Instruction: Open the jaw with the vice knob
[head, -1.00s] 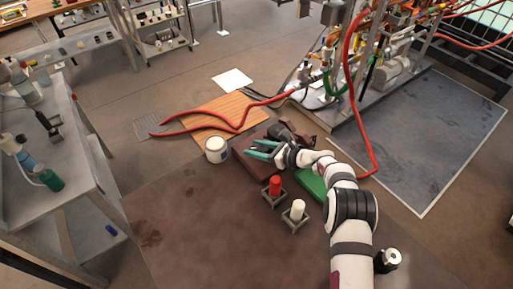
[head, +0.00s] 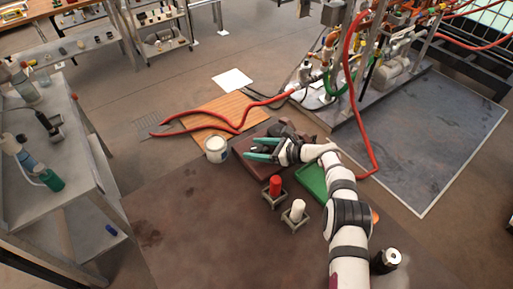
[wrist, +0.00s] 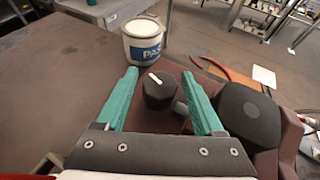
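The vice knob (wrist: 157,90) is a dark faceted knob with a white mark on top, in the middle of the wrist view. My gripper (wrist: 159,74) is open, with one teal finger on each side of the knob and visible gaps between. In the head view my gripper (head: 249,148) is over the dark red vice base, and the knob cannot be made out there. The dark vice body (wrist: 249,116) is right of the knob in the wrist view; its dark top (head: 284,129) shows behind my gripper in the head view. The jaw opening is not clearly visible.
A white jar (head: 216,149) stands close left of the vice. A red cylinder (head: 275,186) and a white cylinder (head: 297,210) stand in small holders in front. A green tray (head: 311,181) lies under my arm. The left front of the table is clear.

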